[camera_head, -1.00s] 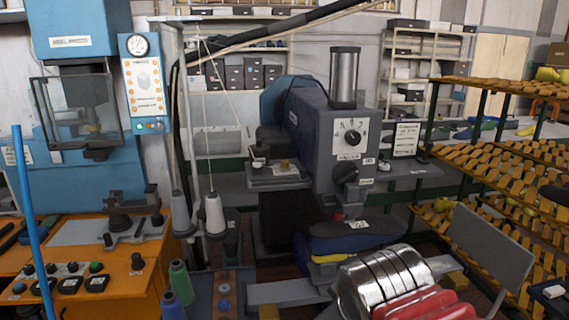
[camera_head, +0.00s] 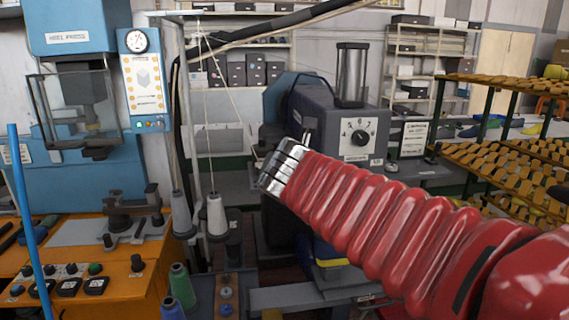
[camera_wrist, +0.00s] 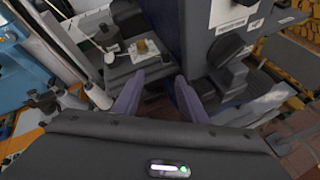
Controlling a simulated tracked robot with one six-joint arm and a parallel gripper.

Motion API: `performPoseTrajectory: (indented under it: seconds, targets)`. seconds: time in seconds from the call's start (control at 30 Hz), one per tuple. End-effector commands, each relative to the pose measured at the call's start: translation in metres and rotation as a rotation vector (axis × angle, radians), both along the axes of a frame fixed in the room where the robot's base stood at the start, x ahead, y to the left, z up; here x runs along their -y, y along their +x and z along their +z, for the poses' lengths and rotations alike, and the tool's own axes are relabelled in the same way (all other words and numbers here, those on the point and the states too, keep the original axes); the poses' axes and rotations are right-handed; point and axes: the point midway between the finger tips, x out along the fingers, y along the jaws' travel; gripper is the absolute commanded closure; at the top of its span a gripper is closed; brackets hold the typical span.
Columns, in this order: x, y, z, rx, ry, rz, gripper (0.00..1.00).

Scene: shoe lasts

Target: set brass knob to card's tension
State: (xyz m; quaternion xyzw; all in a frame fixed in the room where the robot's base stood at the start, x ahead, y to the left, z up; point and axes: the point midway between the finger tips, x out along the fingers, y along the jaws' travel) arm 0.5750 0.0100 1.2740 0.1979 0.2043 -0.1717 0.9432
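The brass knob (camera_wrist: 146,47) sits on a small grey plate (camera_wrist: 122,68) left of the machine body in the wrist view; in the head view my arm hides it. My gripper (camera_wrist: 160,76) is open and empty, its two purple fingers apart, below and short of the knob. A white dial (camera_head: 360,138) with numbers and a black pointer is on the grey machine (camera_head: 312,105).
A large black knob (camera_wrist: 228,50) juts from the machine's side, right of my fingers. White thread cones (camera_head: 216,214) stand on the left, with thread running up. A blue heel press (camera_head: 80,40) is at far left and shoe-last racks (camera_head: 490,160) at right.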

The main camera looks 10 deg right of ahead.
Motion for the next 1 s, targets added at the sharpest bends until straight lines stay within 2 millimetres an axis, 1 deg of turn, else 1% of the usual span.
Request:
performPoseTrajectory:
  seconds: [0.03, 0.1, 0.2, 0.27, 0.73, 0.87, 1.0]
  targets:
    - [-0.006, 0.011, 0.005, -0.003, -0.079, 0.049, 0.61]
    - [-0.013, 0.022, 0.012, -0.004, -0.181, 0.11, 0.61]
    - [-0.021, 0.032, 0.019, -0.004, -0.281, 0.167, 0.61]
    - [-0.023, 0.036, 0.021, -0.004, -0.314, 0.184, 0.61]
    - [-0.026, 0.039, 0.02, -0.005, -0.326, 0.194, 0.61]
    - [-0.024, 0.047, 0.017, -0.005, -0.327, 0.193, 0.61]
    - [-0.021, 0.06, 0.011, -0.006, -0.326, 0.194, 0.61]
